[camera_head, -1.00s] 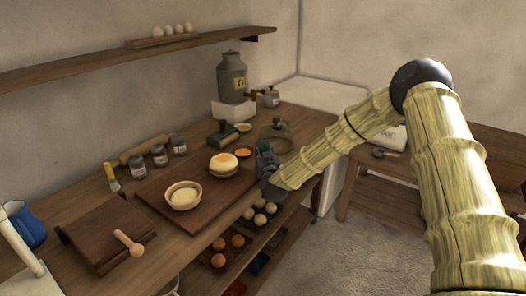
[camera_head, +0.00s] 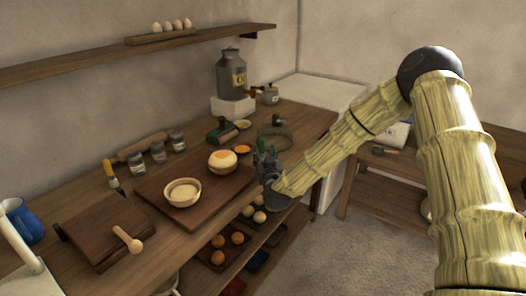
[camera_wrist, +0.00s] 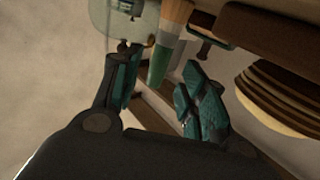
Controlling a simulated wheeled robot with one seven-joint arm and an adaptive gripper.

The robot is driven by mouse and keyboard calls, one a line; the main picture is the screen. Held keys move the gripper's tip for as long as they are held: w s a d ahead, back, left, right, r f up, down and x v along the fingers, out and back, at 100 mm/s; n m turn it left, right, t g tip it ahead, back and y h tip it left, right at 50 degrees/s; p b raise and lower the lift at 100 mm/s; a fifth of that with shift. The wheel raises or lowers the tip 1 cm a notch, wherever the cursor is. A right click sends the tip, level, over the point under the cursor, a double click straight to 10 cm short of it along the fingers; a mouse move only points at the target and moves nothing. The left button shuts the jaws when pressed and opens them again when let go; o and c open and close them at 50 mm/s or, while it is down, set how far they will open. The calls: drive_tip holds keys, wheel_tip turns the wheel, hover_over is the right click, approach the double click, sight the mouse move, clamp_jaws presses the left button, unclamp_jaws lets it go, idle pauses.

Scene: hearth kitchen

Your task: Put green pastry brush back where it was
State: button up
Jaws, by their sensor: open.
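The green pastry brush shows in the wrist view (camera_wrist: 159,62), with a green handle and pale brown bristles. It lies in the gap ahead of my open fingers, and I see no finger closed on it. My gripper (camera_wrist: 163,95) has one teal-padded finger on each side of that gap. In the head view my gripper (camera_head: 267,158) is at the front edge of the worktop (camera_head: 220,190), right of the cutting board (camera_head: 150,185). I cannot pick out the brush clearly there, and I cannot tell what it rests on.
A glass dome (camera_head: 275,137) stands just behind my gripper. A green object (camera_head: 220,133) lies farther back. Eggs (camera_head: 238,238) sit on the shelf below.

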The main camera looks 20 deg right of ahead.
drive_tip(key=s, duration=0.6)
drive_tip(key=shift+s+a+b, duration=0.3)
drive_tip(key=shift+a+b, duration=0.05)
drive_tip(key=shift+a, duration=0.05)
